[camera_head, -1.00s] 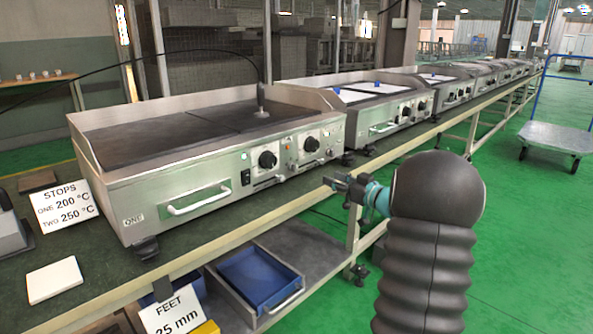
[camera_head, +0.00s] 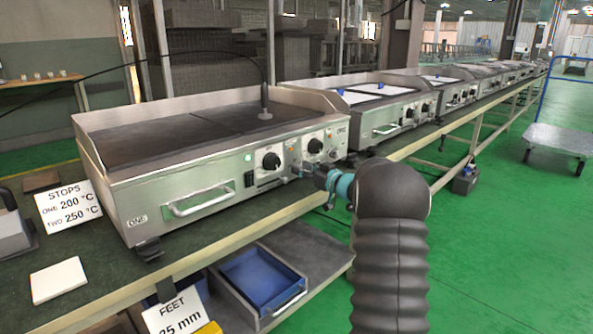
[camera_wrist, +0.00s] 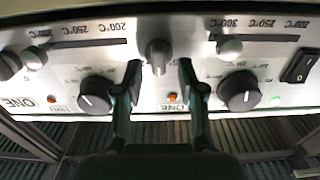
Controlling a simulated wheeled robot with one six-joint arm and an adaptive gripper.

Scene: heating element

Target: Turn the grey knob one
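The steel heating unit (camera_head: 215,185) stands on the bench, its control panel facing me. My gripper (camera_head: 299,170) is at this panel; it also shows in the wrist view (camera_wrist: 159,72). Its two dark fingers are open, one on each side of a small grey knob (camera_wrist: 158,54). I cannot tell whether they touch it. Two round black knobs with white marks, one on the left (camera_wrist: 97,95) and one on the right (camera_wrist: 239,92), sit outside the fingers. Smaller grey knobs sit by the temperature scales, left (camera_wrist: 33,58) and right (camera_wrist: 229,47). The wrist view is upside down.
A sign (camera_head: 68,205) reads stops, one 200 °C, two 250 °C. A blue-lined drawer (camera_head: 262,280) is below the bench. More heating units (camera_head: 375,105) line the bench behind. A black switch (camera_wrist: 300,66) is right of the fingers.

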